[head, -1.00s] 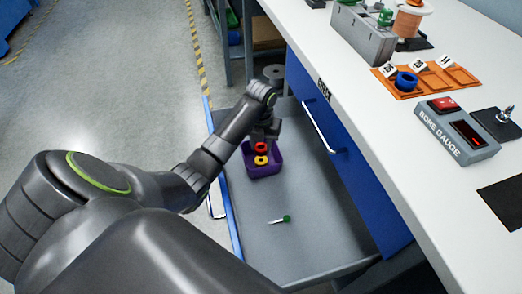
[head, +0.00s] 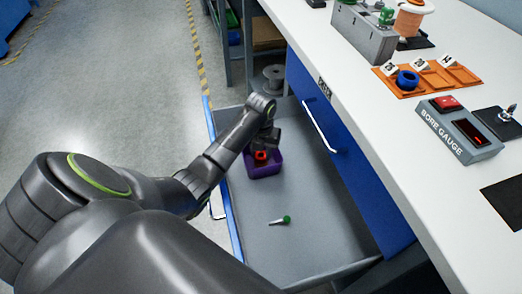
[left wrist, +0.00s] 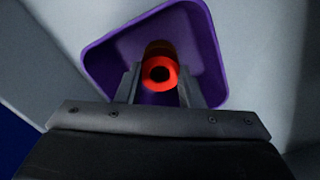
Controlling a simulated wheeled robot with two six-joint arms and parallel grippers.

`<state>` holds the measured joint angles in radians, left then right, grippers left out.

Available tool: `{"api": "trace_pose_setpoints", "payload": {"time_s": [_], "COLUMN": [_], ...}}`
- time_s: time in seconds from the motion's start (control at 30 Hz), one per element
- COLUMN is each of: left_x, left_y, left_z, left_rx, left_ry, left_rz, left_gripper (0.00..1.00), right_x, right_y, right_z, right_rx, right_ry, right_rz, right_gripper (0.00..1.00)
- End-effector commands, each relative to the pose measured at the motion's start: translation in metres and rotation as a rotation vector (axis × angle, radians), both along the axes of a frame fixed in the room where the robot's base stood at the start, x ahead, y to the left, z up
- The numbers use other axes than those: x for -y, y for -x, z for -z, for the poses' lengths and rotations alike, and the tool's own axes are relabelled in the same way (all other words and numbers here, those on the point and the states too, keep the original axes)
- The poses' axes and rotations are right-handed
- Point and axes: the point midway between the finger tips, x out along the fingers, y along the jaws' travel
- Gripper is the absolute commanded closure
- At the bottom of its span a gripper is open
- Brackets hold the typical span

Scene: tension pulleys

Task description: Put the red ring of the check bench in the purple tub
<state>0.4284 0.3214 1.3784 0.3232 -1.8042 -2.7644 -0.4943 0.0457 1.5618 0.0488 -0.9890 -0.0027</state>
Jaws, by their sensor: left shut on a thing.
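The red ring (head: 260,155) is between the fingers of my left gripper (head: 264,150), over the purple tub (head: 265,171). In the left wrist view the red ring (left wrist: 158,73) sits between the two fingers (left wrist: 157,84), with the purple tub (left wrist: 205,45) around it. A darker orange-yellow shape (left wrist: 160,48) shows just behind the ring, partly hidden. I cannot tell whether the red ring touches anything in the tub. My right gripper is out of view.
The tub stands in an open grey drawer (head: 300,240), where a green-headed pin (head: 284,220) also lies. On the white bench are an orange tray (head: 437,80) with a blue ring (head: 407,80), and the bore gauge (head: 460,130). The drawer floor has free room.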

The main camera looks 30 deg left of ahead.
Motion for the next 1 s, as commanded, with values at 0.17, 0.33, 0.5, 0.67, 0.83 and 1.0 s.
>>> {"api": "trace_pose_setpoints", "payload": {"time_s": [0.17,0.33,0.5,0.67,0.83,1.0], "left_x": [0.0,0.0,0.0,0.0,0.0,0.0], "left_y": [0.0,0.0,0.0,-0.001,-0.002,-0.001], "left_z": [0.0,0.0,-0.003,-0.022,-0.054,-0.091], "left_rx": [0.0,0.0,0.001,0.002,0.005,0.005], "left_ry": [0.0,0.001,0.001,0.0,-0.001,-0.001], "left_rz": [0.0,0.0,0.0,0.0,0.0,0.001], "left_gripper": [0.45,0.44,0.44,0.44,0.44,0.44], "right_x": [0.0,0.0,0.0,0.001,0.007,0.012], "right_y": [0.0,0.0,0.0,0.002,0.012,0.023], "right_z": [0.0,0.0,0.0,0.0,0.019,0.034], "right_rx": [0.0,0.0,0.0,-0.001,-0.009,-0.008], "right_ry": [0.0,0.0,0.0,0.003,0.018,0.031], "right_rz": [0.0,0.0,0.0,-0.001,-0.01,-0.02], "right_gripper": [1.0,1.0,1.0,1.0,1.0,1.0]}}
